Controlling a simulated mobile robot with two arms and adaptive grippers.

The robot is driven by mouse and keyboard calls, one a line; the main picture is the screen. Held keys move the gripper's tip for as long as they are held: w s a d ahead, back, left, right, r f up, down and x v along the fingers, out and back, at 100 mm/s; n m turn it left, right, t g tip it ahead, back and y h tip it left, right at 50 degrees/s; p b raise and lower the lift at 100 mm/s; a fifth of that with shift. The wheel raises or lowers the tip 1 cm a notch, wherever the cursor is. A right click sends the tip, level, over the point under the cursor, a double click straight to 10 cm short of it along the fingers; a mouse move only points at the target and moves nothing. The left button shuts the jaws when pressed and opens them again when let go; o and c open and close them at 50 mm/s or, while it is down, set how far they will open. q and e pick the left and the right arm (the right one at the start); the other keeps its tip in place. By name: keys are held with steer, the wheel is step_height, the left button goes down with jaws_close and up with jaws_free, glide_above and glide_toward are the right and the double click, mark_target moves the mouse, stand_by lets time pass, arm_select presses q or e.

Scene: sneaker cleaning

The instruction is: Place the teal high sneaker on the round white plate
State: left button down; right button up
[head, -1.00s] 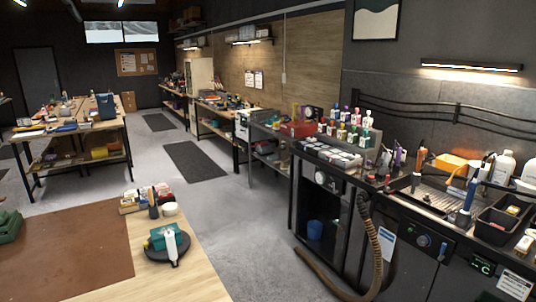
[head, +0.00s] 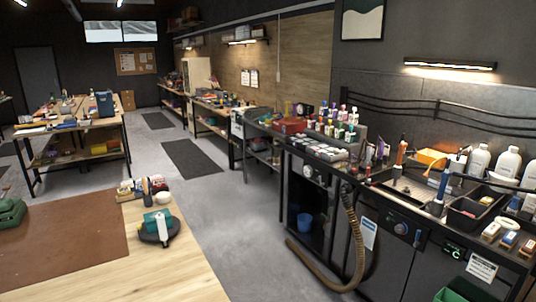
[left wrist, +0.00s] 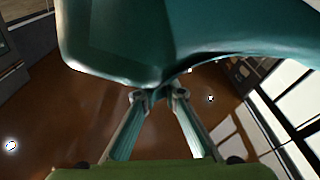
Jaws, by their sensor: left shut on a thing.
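The teal high sneaker (left wrist: 110,45) fills the upper part of the left wrist view, very close to the camera. My left gripper (left wrist: 158,95) has its fingertips together at the sneaker's lower edge and is shut on it. Only part of the sneaker shows, so its full pose cannot be told. I cannot make out the round white plate in either view.
A wooden table with a brown mat (head: 70,235) is at front left. A dark counter (head: 400,210) with bottles and bins runs along the right.

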arm_select(q)
steer(key=shift+d+f+m+t+h+b, duration=0.15)
steer(key=shift+f+m+t+h+b, duration=0.15)
steer(key=shift+f, duration=0.15)
steer(key=shift+w+f+m+t+h+b, duration=0.3)
steer(key=shift+w+f+h+b, duration=0.15)
steer(key=shift+f, duration=0.25)
steer(key=w+f+m+h+b, duration=0.1)
steer(key=f+h+b, duration=0.1)
steer(key=f+h, duration=0.1)
steer(key=d+f+m+t+h+b, duration=0.1)
steer(key=f+m+h+b, duration=0.1)
steer(key=f+h+b, duration=0.1)
steer(key=w+d+f+m+t+h+b, duration=0.1)
steer(key=f+m+h+b, duration=0.1)
steer(key=f+h, duration=0.1)
steer(key=shift+w+f+b, duration=0.3)
steer(key=shift+f, duration=0.3)
steer(key=shift+d+f+m, duration=0.1)
steer(key=shift+f+m, duration=0.05)
steer(key=shift+m, duration=0.15)
steer(key=shift+h, duration=0.25)
steer(key=shift+d, duration=0.1)
